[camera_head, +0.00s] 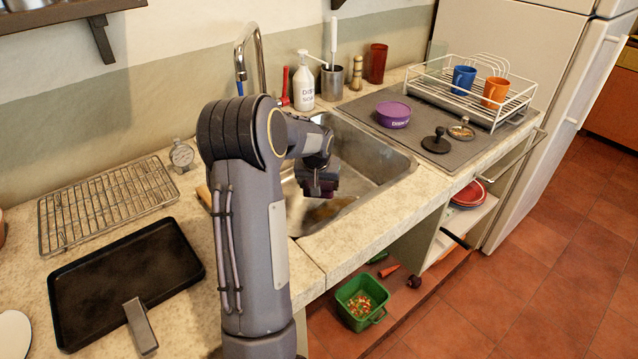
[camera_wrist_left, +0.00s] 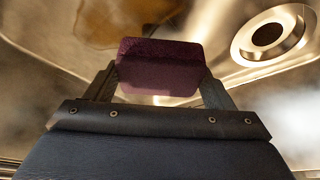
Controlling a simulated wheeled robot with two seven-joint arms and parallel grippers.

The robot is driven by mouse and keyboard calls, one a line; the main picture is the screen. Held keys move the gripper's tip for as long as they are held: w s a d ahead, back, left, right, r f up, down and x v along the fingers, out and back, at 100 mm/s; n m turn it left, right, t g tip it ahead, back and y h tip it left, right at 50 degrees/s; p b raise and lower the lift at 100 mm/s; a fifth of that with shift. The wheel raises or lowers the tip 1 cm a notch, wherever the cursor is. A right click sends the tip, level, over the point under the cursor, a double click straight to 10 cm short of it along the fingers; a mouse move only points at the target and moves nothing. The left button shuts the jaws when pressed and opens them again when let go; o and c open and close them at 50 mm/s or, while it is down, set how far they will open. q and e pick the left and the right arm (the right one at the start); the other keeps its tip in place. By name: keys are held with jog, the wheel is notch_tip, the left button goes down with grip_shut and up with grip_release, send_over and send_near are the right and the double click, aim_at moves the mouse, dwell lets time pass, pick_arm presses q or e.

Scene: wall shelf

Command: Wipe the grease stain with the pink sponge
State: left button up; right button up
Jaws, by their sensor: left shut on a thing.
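The pink sponge (camera_wrist_left: 160,62) looks dark pink in the shade. My left gripper (camera_wrist_left: 160,84) is shut on it, with one finger at each end. In the head view my left gripper (camera_head: 321,184) is inside the sink basin (camera_head: 375,160), partly hidden by my own arm. The grease stain (camera_head: 328,209) is a brown patch on the basin floor, just below the gripper. It also shows in the left wrist view (camera_wrist_left: 122,22), beyond the sponge. I cannot tell whether the sponge touches the basin. My right gripper is not in view.
The round drain (camera_wrist_left: 268,36) is right of the sponge. The faucet (camera_head: 246,55) and soap bottle (camera_head: 304,82) stand behind the basin. A purple tub (camera_head: 393,114) and dish rack (camera_head: 535,95) are to the right. A black tray (camera_head: 115,275) and wire rack (camera_head: 105,205) lie left.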

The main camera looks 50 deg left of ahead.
pick_arm(q)
jog(key=shift+r+p, duration=1.8)
jog(key=shift+r, duration=1.05)
jog(key=shift+r+p, duration=1.05)
jog(key=shift+r, duration=0.5)
